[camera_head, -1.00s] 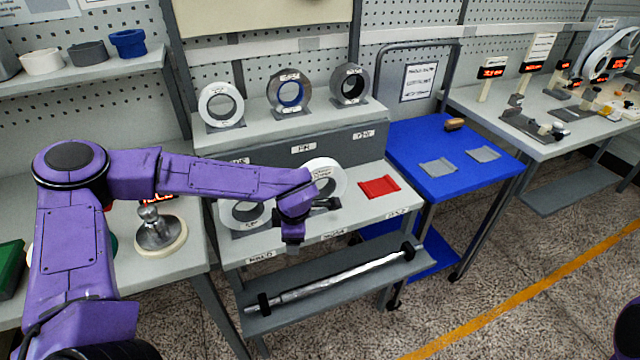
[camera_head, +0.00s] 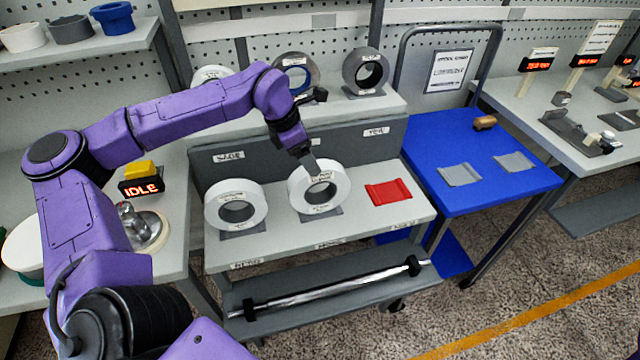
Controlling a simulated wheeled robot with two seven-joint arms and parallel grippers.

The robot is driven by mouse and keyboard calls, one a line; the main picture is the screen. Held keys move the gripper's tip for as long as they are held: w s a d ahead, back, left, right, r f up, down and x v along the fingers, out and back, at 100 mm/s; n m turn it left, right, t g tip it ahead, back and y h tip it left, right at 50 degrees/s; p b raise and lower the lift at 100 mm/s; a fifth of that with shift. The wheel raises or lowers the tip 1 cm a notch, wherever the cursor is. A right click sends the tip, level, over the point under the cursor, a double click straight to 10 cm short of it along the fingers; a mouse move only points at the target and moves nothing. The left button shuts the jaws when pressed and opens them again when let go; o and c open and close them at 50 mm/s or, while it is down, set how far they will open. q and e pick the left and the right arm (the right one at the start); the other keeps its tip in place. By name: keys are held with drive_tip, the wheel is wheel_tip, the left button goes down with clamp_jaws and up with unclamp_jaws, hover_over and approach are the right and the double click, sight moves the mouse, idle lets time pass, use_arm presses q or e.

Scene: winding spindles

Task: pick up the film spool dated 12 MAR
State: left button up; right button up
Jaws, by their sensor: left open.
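Two white spools stand upright on the lower shelf of the grey rack: a left one (camera_head: 212,207) and a right one (camera_head: 339,191). Behind them on the upper shelf stand a mostly hidden white spool (camera_head: 205,74), a grey spool with a blue core (camera_head: 312,72) and a dark grey spool (camera_head: 351,70). The spools carry small labels, but I cannot read any date. My left gripper (camera_head: 309,165) is open and points down at the top rim of the right white spool; I cannot tell whether it touches. My right gripper is not in view.
A red cradle (camera_head: 388,192) sits empty right of the white spools. A blue cart (camera_head: 480,145) with two grey pads stands to the right. A metal bar (camera_head: 335,287) lies on the bottom shelf. An IDLE display (camera_head: 141,187) stands at left.

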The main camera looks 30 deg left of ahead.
use_arm(q)
drive_tip(key=x, duration=0.3)
drive_tip(key=d+p+x, duration=0.1)
drive_tip(key=x, duration=0.2)
drive_tip(key=shift+w, duration=0.25)
drive_tip(key=shift+s, duration=0.15)
clamp_jaws()
